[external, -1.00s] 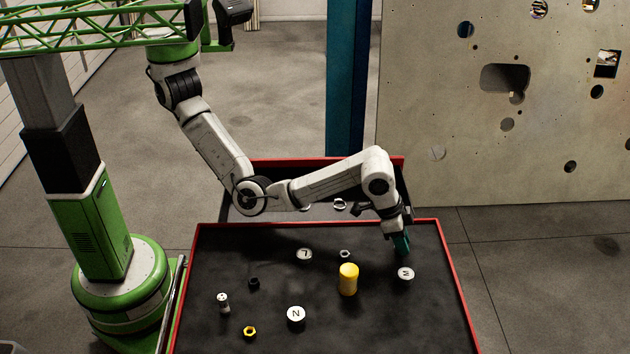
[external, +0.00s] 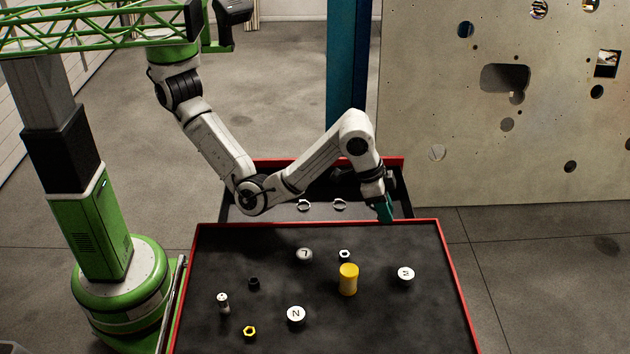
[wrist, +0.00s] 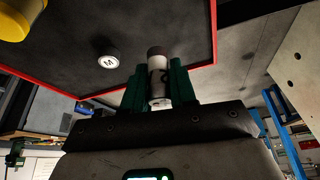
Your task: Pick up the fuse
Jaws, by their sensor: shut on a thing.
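My gripper (external: 385,209) is raised above the far right edge of the table, its teal fingers pointing down. In the wrist view my gripper (wrist: 160,88) is shut on a fuse (wrist: 158,76), a small pale cylinder with a dark end and a dark mark on its side. The fuse stands lengthwise between the fingers. In the external view the held fuse is hidden by the fingers. A similar small white cylinder with dark bands (external: 223,302) stands at the left of the table.
The black table (external: 390,320) has a red rim. It holds a yellow cylinder (external: 348,279), white lettered discs (external: 405,273), (external: 296,314), a grey lettered disc (external: 304,254) and several nuts (external: 249,331). A lower tray behind holds two rings (external: 339,204). A perforated panel (external: 520,150) stands at right.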

